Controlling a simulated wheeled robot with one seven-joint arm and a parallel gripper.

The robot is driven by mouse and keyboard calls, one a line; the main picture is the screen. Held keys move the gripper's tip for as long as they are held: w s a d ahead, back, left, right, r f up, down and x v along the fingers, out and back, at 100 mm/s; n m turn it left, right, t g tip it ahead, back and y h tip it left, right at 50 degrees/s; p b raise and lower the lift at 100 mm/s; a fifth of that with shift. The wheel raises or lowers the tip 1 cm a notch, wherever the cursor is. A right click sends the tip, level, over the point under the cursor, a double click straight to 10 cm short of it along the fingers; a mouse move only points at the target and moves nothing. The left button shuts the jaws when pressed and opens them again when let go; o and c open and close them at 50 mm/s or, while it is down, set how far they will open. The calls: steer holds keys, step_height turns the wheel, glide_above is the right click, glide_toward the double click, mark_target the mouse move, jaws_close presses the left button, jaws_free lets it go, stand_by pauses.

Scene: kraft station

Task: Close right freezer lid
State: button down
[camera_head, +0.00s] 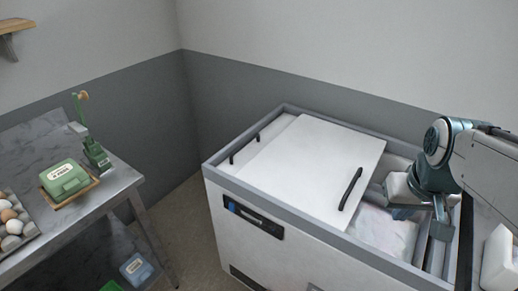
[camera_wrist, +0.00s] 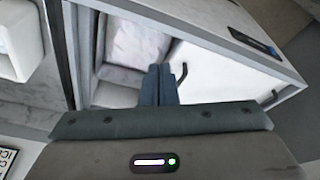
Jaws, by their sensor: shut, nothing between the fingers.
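The chest freezer (camera_head: 297,252) stands in the middle right of the head view. Its right lid (camera_head: 318,166) is a white sliding panel with a black handle (camera_head: 351,188) near its right edge. It lies over the middle of the freezer, overlapping the left lid (camera_head: 248,152), and the right part is open. My gripper (camera_head: 398,211) is over the open right part, right of the handle and apart from it. In the wrist view my gripper (camera_wrist: 160,72) has its fingers together, with the right lid (camera_wrist: 225,75) and its handle (camera_wrist: 183,72) just right of the fingertips.
White packages (camera_head: 385,226) lie inside the open part; they also show in the wrist view (camera_wrist: 137,45). A metal table (camera_head: 112,185) at left holds a green container (camera_head: 64,179), a green scale-like device (camera_head: 91,145) and eggs (camera_head: 10,222). Grey walls (camera_head: 245,100) stand behind the freezer.

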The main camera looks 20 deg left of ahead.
steer(key=w+a+n+y, duration=0.2)
steer(key=w+a+n, duration=0.5)
steer(key=w+a, duration=1.3)
steer(key=a+f+n+g+y+p, duration=0.1)
steer(key=a+f+n, duration=0.2)
steer(key=a+f, duration=0.8)
steer(key=a+f+n+g, duration=0.1)
steer(key=a+f+n, duration=0.15)
steer(key=a, duration=1.55)
steer(key=p+x, duration=0.1)
steer(key=x, duration=0.2)
steer(key=p+x, duration=0.1)
steer(key=x, duration=0.2)
steer(key=p+x, duration=0.1)
steer(key=x, duration=0.2)
steer(key=shift+a, duration=0.45)
steer(key=shift+s+d+p, duration=0.15)
steer(key=shift+d+p, duration=0.2)
steer(key=shift+d, duration=0.55)
steer(key=shift+s+d+p, duration=0.15)
steer(key=shift+d+p, duration=0.2)
steer(key=shift+d, duration=0.7)
steer(key=shift+s+d+f, duration=0.1)
